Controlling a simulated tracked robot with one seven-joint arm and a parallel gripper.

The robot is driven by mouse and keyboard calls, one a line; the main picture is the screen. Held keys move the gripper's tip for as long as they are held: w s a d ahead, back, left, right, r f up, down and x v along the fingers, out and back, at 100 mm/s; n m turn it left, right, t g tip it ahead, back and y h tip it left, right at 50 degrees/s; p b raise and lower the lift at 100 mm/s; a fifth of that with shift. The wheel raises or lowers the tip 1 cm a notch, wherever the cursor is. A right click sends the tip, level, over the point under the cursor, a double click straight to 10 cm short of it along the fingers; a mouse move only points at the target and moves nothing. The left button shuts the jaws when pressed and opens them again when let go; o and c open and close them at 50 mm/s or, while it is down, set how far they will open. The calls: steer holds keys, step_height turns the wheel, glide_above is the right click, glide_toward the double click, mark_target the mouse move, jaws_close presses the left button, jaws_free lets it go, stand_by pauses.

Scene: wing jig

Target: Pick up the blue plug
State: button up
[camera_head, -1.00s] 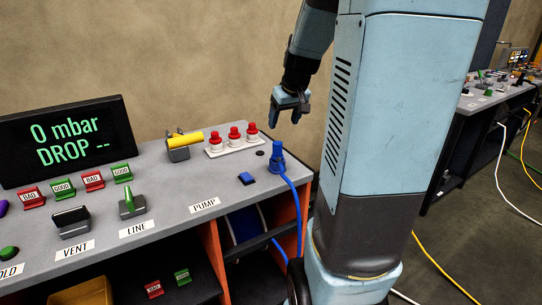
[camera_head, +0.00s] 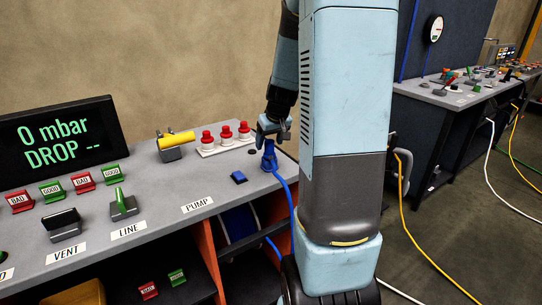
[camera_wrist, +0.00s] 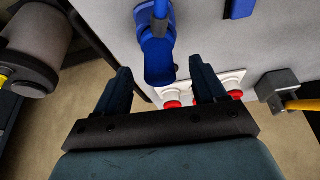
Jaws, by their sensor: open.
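The blue plug (camera_head: 268,161) stands upright at the right end of the grey bench, its blue cable running down over the edge. My gripper (camera_head: 273,136) is just above it, pointing down. In the wrist view the plug (camera_wrist: 158,62) appears between the two open fingertips (camera_wrist: 160,66), with a gap on either side. Nothing is held. The depth between fingertips and plug is hard to judge.
The grey bench (camera_head: 165,199) also holds a white strip with red knobs (camera_head: 225,137), a yellow-handled part (camera_head: 175,143) and a small blue block (camera_head: 239,177) near the plug. A blue cable (camera_head: 287,195) hangs beside the bench's right end.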

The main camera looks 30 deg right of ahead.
steer(key=shift+x, duration=1.55)
steer(key=shift+c, duration=0.2)
steer(key=c, duration=1)
steer(key=shift+r, duration=0.1)
